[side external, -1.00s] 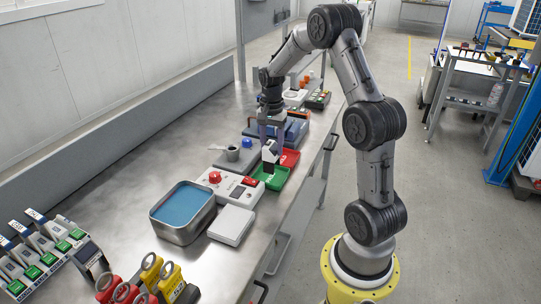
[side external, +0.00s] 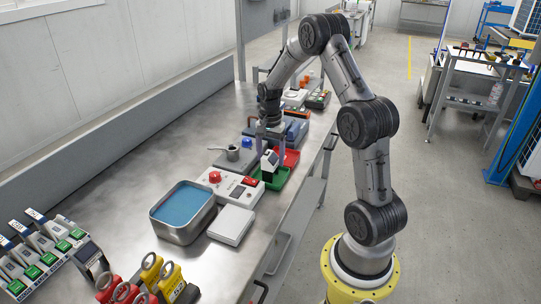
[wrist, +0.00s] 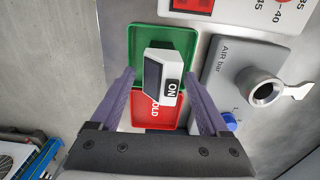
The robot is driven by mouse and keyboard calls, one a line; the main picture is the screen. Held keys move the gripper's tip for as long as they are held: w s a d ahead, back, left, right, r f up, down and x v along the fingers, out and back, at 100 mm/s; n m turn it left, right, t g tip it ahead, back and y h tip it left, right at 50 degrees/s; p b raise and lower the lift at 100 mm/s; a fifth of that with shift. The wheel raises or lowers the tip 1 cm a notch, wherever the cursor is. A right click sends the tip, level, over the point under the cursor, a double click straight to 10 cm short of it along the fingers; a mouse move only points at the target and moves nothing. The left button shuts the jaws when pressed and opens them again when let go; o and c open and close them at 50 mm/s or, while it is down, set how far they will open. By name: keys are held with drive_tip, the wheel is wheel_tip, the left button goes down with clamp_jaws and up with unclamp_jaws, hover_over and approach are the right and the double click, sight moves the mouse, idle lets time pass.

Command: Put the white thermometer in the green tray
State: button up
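The white thermometer (side external: 268,162) stands upright in the green tray (side external: 281,178), at the tray's left part in the side view. In the wrist view the thermometer (wrist: 165,68), with a dark screen and a black lettered label, rises from the green tray (wrist: 139,38). It partly covers the edge of the red tray behind it. My gripper (side external: 270,150) is open above the thermometer. In the wrist view my gripper (wrist: 160,76) has one finger on each side of it, with clear gaps. Nothing is held.
The red tray (side external: 291,158) adjoins the green tray. A white panel with a red button (side external: 215,177) and a grey gauge block (wrist: 248,62) with a knob are close beside the trays. A blue-topped metal basin (side external: 183,208) stands nearer. The bench's right edge is close.

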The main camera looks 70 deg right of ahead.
drive_tip(key=shift+r, duration=0.15)
wheel_tip(320, 180, up, 11)
drive_tip(key=a+r+n+t, duration=0.1)
drive_tip(key=a+r+n, duration=0.3)
drive_tip(key=a+r, duration=0.3)
drive_tip(key=s+a+r+n+t, duration=0.1)
drive_tip(key=s+a+n+t, duration=0.3)
drive_tip(key=s+a+n, duration=1)
drive_tip(key=s+a, duration=0.3)
drive_tip(key=a, duration=0.3)
drive_tip(key=shift+a+r+t, duration=0.15)
drive_tip(key=shift+t, duration=0.15)
